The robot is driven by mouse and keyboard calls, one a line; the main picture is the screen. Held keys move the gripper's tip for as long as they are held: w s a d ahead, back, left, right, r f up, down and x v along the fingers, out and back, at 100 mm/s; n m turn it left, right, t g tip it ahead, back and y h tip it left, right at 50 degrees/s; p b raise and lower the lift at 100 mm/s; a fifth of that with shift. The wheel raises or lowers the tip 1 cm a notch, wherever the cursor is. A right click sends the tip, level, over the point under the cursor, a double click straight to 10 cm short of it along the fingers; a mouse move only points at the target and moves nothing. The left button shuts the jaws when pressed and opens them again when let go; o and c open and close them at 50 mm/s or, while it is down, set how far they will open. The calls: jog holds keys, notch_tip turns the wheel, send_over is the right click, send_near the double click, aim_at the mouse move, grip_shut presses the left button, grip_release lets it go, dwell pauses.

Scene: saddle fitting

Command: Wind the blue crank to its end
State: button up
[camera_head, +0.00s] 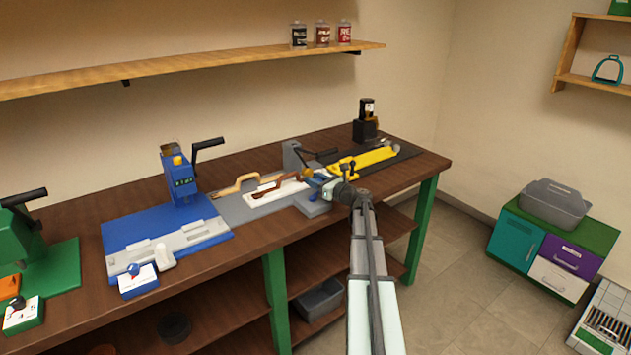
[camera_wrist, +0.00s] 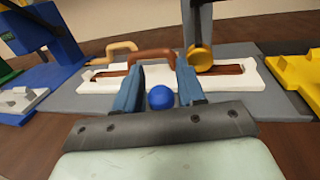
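The blue crank's round knob (camera_wrist: 161,97) shows in the wrist view between the two blue fingers of my gripper (camera_wrist: 161,88). A thin gap shows on each side of the knob, so the fingers look open around it, not closed on it. The rest of the crank is hidden by my gripper. In the head view my gripper (camera_head: 328,186) is at the front right of the grey station (camera_head: 238,209), and the knob cannot be made out clearly there.
The station carries a white clamp block (camera_wrist: 98,85) with brown strips and a grey post (camera_head: 291,156) with a black-handled lever. The blue press (camera_head: 180,178) stands left, the yellow tool (camera_head: 366,161) on a dark mat to the right. A shelf (camera_head: 200,61) runs above.

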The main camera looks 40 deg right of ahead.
grip_shut()
jog(key=shift+w+y, duration=0.1)
jog(key=shift+y, duration=0.2)
jog(key=n+y, duration=0.1)
jog(key=n+g+y, duration=0.1)
jog(key=shift+w+a+y, duration=0.15)
jog(key=shift+w+y, duration=0.15)
jog(key=shift+w, duration=0.05)
jog(key=n+g+y, duration=0.1)
jog(key=a+n+g+y, duration=0.1)
jog(key=y, duration=0.1)
jog(key=n+g+y, duration=0.1)
jog(key=shift+w+a+n+y, duration=0.15)
jog(key=shift+w+n+y, duration=0.25)
jog(key=n+g+y, duration=0.1)
jog(key=a+n+g+y, duration=0.1)
jog(key=n+g+y, duration=0.1)
jog(key=shift+w+a+g, duration=0.1)
jog(key=shift+a+g, duration=0.15)
jog(key=shift+g, duration=0.15)
jog(key=shift+a+n+g+y, duration=0.3)
jog(key=shift+n+g+y, duration=0.3)
jog(key=shift+g, duration=0.25)
jog(key=shift+a+n+g+y, duration=0.3)
jog(key=shift+n+g+y, duration=0.1)
jog(key=shift+n+g, duration=0.4)
jog(key=shift+s, duration=0.2)
